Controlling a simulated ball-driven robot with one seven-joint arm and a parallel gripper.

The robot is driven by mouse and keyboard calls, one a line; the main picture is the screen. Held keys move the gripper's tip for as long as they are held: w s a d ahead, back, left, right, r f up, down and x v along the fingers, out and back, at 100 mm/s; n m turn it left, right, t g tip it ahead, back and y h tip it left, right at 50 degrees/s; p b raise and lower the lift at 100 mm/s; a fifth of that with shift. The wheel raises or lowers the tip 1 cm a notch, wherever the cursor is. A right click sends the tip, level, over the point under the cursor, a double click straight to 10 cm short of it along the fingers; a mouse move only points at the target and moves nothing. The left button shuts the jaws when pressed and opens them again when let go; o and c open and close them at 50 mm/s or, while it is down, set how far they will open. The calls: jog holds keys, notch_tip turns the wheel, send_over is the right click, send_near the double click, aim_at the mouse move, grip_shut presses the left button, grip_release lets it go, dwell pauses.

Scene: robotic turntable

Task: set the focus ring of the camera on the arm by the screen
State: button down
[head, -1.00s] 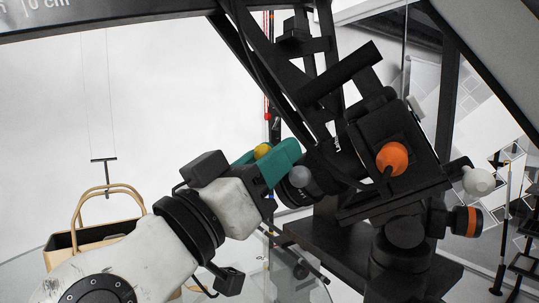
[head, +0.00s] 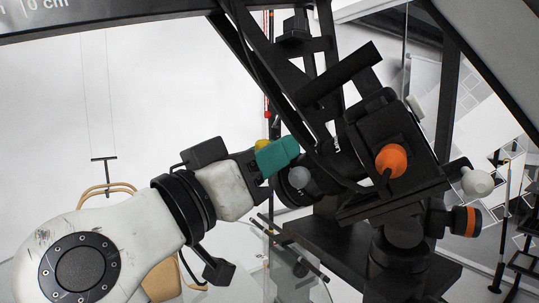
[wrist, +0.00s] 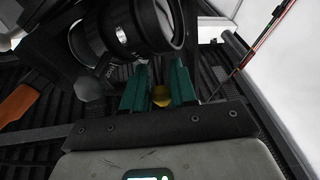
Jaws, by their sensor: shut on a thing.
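The black camera (head: 375,135) sits on a dark mount at the right of the head view. Its lens (head: 312,172) points left and down, and the lens front also fills the top of the wrist view (wrist: 135,28). My gripper (head: 280,155) has teal fingers at the lens's front end. In the wrist view its fingers stand either side of a yellow ball knob (wrist: 161,96), just below the lens, and are shut on it. The head view shows the knob (head: 263,145) mostly hidden behind the fingers. A grey ball knob (head: 299,177) is beside them. Which knob belongs to the focus ring is unclear.
An orange knob (head: 391,160) sticks out of the camera's side, with a white knob (head: 478,182) farther right. Black frame beams (head: 270,75) rise close behind the gripper. A tan handled container (head: 160,280) is partly hidden behind my arm.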

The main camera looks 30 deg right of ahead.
jog(key=g+y, duration=0.1)
jog(key=w+g, duration=0.1)
jog(key=shift+d+r+m+g+y+p, duration=0.3)
jog(key=shift+d+y+p, duration=0.1)
jog(key=c, duration=1.3)
grip_release()
jog(key=shift+o, duration=0.2)
jog(key=shift+a, duration=0.1)
jog(key=s+a+f+b, duration=0.1)
jog(key=a+b, duration=0.1)
jog(key=a, duration=0.8)
jog(key=shift+s+a+b, duration=0.25)
jog(key=shift+s+b, duration=0.05)
jog(key=shift+b, duration=0.05)
jog(key=shift+s, duration=0.1)
